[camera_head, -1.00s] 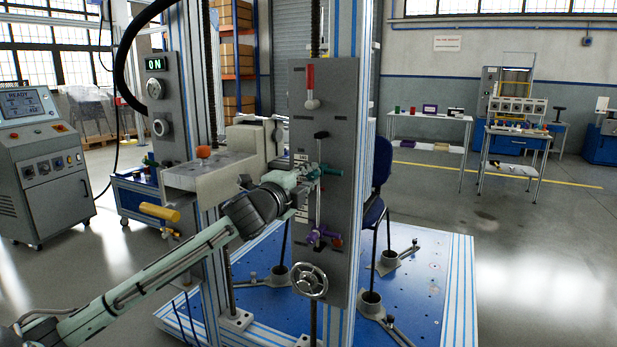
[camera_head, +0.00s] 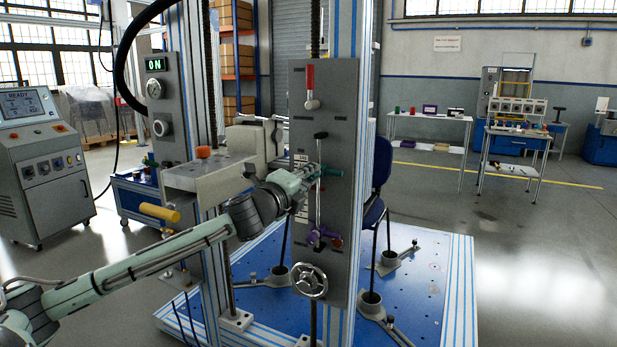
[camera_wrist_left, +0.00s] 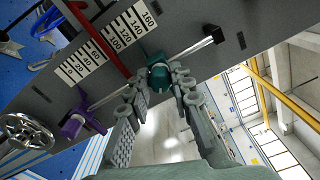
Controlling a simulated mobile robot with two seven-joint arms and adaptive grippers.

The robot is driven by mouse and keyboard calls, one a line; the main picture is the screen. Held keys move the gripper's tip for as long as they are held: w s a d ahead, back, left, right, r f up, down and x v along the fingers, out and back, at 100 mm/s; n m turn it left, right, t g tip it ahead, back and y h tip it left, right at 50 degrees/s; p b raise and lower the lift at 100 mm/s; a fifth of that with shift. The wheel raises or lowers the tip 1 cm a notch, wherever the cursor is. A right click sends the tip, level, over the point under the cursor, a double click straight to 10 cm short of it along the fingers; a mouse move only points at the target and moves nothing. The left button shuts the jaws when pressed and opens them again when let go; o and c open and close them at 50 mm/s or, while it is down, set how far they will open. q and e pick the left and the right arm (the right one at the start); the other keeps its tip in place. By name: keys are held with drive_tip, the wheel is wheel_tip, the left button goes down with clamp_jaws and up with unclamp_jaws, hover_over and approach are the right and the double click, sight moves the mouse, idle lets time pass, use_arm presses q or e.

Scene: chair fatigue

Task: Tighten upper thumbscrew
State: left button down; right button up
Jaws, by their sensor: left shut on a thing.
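The upper thumbscrew is the teal one (camera_head: 332,172) on the grey upright panel (camera_head: 341,100). In the left wrist view the teal thumbscrew (camera_wrist_left: 158,76) sits between my fingertips. My left gripper (camera_head: 314,171) is shut on it, its fingers partly hiding it in the head view. A lower purple thumbscrew (camera_head: 320,237) sits further down the same panel; it also shows in the left wrist view (camera_wrist_left: 80,122). A scale (camera_wrist_left: 112,38) with numbers runs beside the slot between them. My right gripper is not in view.
A red-handled lever (camera_head: 310,82) is above on the panel and a handwheel (camera_head: 309,281) below. A blue chair (camera_head: 380,180) is behind the panel.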

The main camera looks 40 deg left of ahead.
use_arm(q)
drive_tip(key=c, duration=1.3)
unclamp_jaws()
drive_tip(key=shift+s, duration=0.1)
drive_tip(key=v, duration=1.2)
